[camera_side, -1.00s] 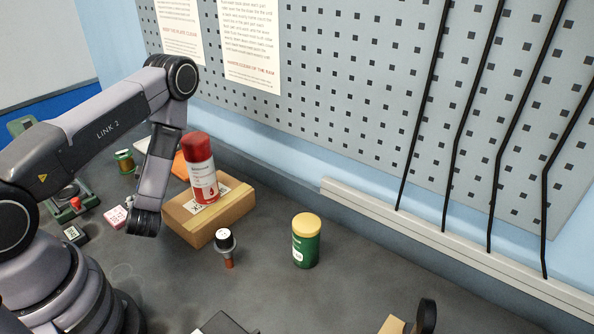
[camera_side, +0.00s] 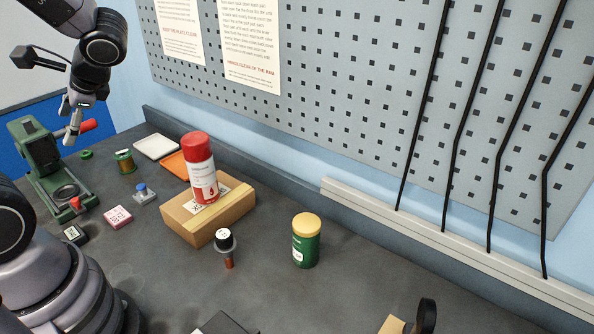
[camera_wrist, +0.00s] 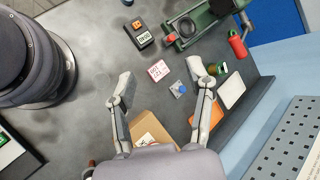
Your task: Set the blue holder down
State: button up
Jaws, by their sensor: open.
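The blue holder (camera_side: 142,190), a small grey block with a blue round top, stands on the bench between the pink-and-white labelled block and the cardboard box. It also shows in the wrist view (camera_wrist: 179,88), below and apart from my gripper. My gripper (camera_side: 72,122) is raised high at the upper left in the side view, near the green press. In the wrist view my gripper (camera_wrist: 158,78) has its two fingers spread wide with nothing between them at finger height.
A green press (camera_side: 38,150) with a red handle stands at the left. A cardboard box (camera_side: 212,218) carries a red spray can (camera_side: 200,170). The pink block (camera_side: 118,217), white tray (camera_side: 156,146), orange tray (camera_side: 175,165) and green-yellow jar (camera_side: 306,240) stand around.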

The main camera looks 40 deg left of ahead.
jog(key=d+r+n+t+h, duration=0.1)
jog(key=d+r+t+h, duration=0.3)
jog(key=d, duration=0.2)
jog(key=d+r+n+t+h, duration=0.1)
jog(key=d+r+t+h, duration=0.2)
jog(key=d, duration=0.4)
jog(key=shift+s+d+r+n+t+h, duration=0.25)
jog(key=shift+s+r+n+t+h, duration=0.2)
jog(key=shift+t, duration=0.75)
